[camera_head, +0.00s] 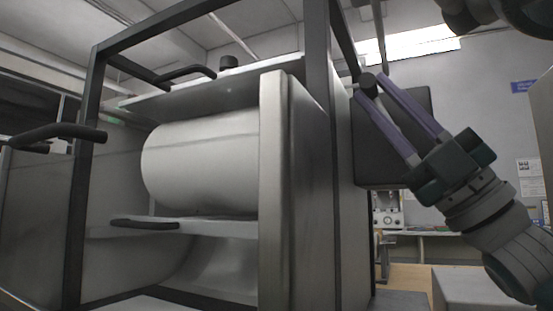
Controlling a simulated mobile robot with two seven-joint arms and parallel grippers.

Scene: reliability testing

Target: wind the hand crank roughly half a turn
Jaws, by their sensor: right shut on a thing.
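My right gripper (371,86) reaches in from the lower right, with its two long purple fingers pointing up and to the left. The crank's hub is not clearly visible. My left gripper is not in view.
The machine has a pale drum (200,160), a dark square frame (315,60) and black handles (145,224) on its front. A dark panel (410,125) stands behind my right fingers. A bench with equipment (388,215) is in the background.

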